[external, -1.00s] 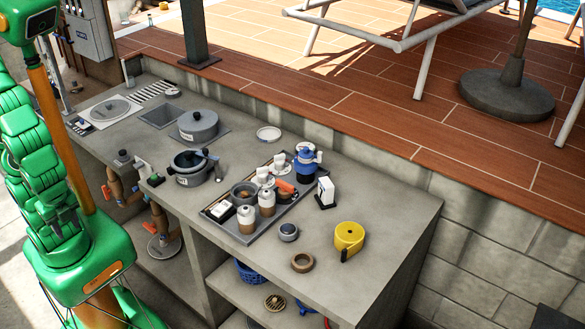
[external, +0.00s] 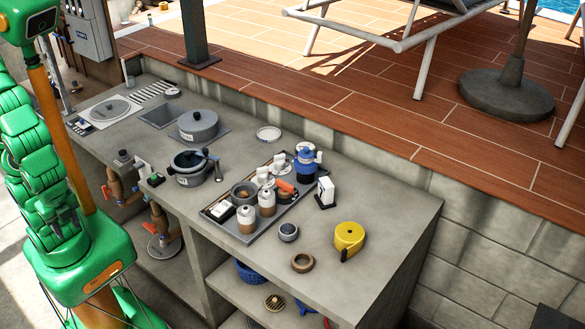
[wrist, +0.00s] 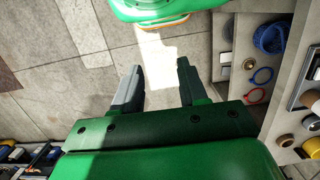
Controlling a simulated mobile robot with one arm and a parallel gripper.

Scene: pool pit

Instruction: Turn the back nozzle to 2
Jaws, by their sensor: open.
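Two brown pipe-like fittings stand along the front of the grey counter at the left in the external view: a farther one (external: 116,188) and a nearer one (external: 158,220). They may be the nozzles, but no number or setting is readable at this size. Small dark parts sit on the counter edge above them. My gripper (wrist: 158,78) shows in the wrist view with its two grey fingers apart and nothing between them, over bare floor tiles. My gripper is not distinguishable in the external view. No nozzle is clear in the wrist view.
The grey counter (external: 385,205) holds a lidded pot (external: 198,124), an open pan, a tray with bottles and a blue pot, and a yellow roll (external: 349,236). A blue basket (wrist: 271,38) sits on the shelf at right in the wrist view. The tiled floor between is clear.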

